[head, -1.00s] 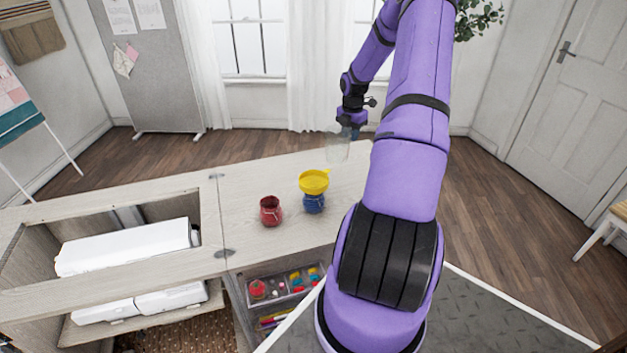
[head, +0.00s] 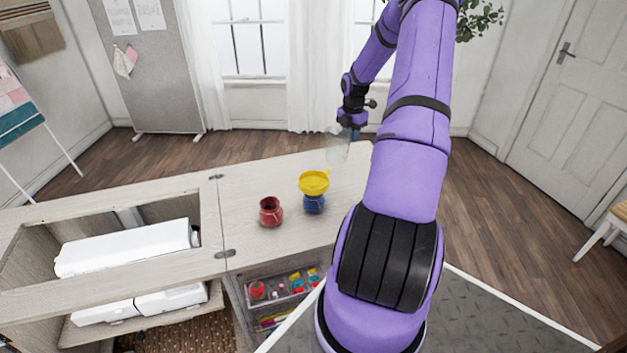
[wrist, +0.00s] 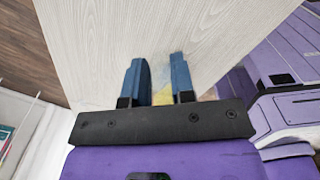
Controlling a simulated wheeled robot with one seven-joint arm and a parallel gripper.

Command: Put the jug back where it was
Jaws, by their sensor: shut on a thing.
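The jug (head: 337,149) is clear and hard to make out. In the head view it hangs at the far right end of the cabinet top, in front of the window wall, and looks slightly tilted. My gripper (head: 351,128) is shut on it at its upper part. In the wrist view my gripper's blue fingers (wrist: 158,62) stand a little apart, with faint clear material between them. Whether the jug's base touches the top cannot be told.
A yellow funnel (head: 314,182) sits on a blue jar (head: 314,204). A red jar (head: 270,212) stands to their left. The pale cabinet top (head: 245,187) is clear around them. An open well at left holds a white sewing machine (head: 125,246). An open drawer (head: 285,289) holds small coloured items.

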